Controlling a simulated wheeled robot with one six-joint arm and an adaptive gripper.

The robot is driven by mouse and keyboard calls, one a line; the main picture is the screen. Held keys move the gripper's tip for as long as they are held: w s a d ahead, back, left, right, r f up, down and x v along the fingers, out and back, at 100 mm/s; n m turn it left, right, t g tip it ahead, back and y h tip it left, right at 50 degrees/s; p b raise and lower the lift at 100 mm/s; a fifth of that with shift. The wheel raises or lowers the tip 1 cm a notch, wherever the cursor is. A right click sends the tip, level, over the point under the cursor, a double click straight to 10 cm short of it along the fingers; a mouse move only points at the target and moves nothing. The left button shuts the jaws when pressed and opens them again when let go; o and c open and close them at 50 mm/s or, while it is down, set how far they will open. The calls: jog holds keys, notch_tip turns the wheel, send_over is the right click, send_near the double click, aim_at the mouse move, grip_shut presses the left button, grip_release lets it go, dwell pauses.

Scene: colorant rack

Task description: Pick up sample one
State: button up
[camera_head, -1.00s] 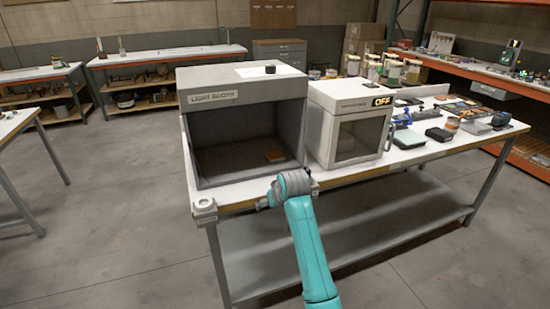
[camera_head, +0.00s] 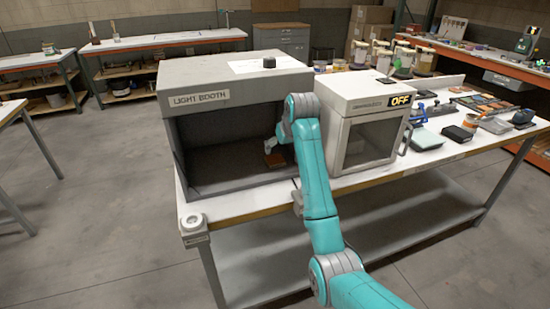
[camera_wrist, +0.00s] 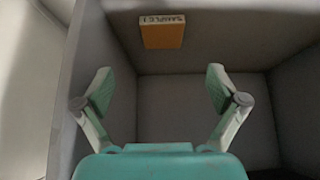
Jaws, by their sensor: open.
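Sample one is a small flat orange-brown block (camera_wrist: 162,35) with a pale strip of lettering along one edge. It lies on the floor inside the grey light booth (camera_head: 205,98), and it also shows in the head view (camera_head: 273,160). My gripper (camera_wrist: 158,90) is open and empty, with its two green-padded fingers spread wide. In the wrist view the block appears beyond the fingertips and between their lines, apart from them. In the head view my gripper (camera_head: 270,145) is inside the booth's opening, close to the block, partly hidden by my arm.
The booth's side walls and roof close in around my gripper. A white cabinet marked OFF (camera_head: 370,150) stands just right of the booth. A small round holder (camera_head: 193,223) sits at the table's front left corner. Several tools and containers lie on the table's right.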

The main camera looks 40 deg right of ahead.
aim_at(275, 160)
jog(key=x, duration=0.4)
jog(key=shift+d+f, duration=0.1)
jog(key=shift+a+x, duration=0.1)
jog(key=shift+x, duration=1.25)
jog(key=shift+a+x, duration=0.15)
jog(key=shift+x, duration=1.2)
jog(key=c, duration=1.1)
